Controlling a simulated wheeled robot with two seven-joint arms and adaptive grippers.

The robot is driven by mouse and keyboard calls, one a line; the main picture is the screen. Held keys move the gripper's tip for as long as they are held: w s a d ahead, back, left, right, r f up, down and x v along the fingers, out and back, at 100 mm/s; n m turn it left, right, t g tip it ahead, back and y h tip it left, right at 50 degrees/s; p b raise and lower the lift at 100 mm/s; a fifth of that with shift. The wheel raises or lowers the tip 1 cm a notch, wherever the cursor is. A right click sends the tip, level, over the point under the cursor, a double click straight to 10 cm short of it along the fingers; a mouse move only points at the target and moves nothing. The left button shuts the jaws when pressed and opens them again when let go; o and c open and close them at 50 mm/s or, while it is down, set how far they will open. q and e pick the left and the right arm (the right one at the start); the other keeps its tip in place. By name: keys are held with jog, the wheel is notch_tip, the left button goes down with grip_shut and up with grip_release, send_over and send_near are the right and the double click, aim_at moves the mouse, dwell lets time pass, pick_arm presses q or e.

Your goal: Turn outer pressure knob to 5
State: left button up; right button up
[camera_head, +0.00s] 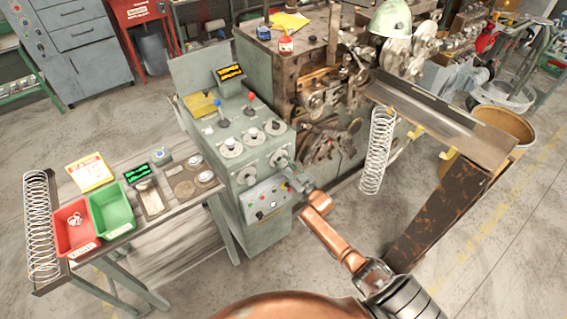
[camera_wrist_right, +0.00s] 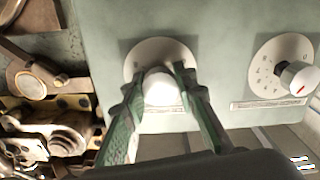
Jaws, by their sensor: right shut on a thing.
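The pale green control cabinet (camera_head: 266,215) stands left of the big coiling machine. My right gripper (camera_head: 290,170) reaches its front face at the right-hand dial (camera_head: 280,158). In the right wrist view my right gripper (camera_wrist_right: 160,85) has its green fingers on both sides of a white knob (camera_wrist_right: 159,92), shut on it. A round pale dial plate (camera_wrist_right: 160,52) shows behind the knob. The fingers and knob hide much of its scale, and I cannot read the setting. A second white knob (camera_wrist_right: 298,77) with a red mark sits on a numbered dial to the right. My left gripper is not in view.
The cabinet's sloping top carries more dials (camera_head: 231,148) and upright levers with coloured tips (camera_head: 250,97). A box with buttons (camera_head: 266,201) is below the gripped dial.

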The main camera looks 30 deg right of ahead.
jog(key=shift+m, duration=0.6)
jog(key=o, duration=1.2)
jog(key=shift+c, duration=0.2)
jog(key=shift+s, duration=0.1)
jog(key=s+d, duration=0.1)
jog(key=s, duration=1)
jog(key=shift+s, duration=0.4)
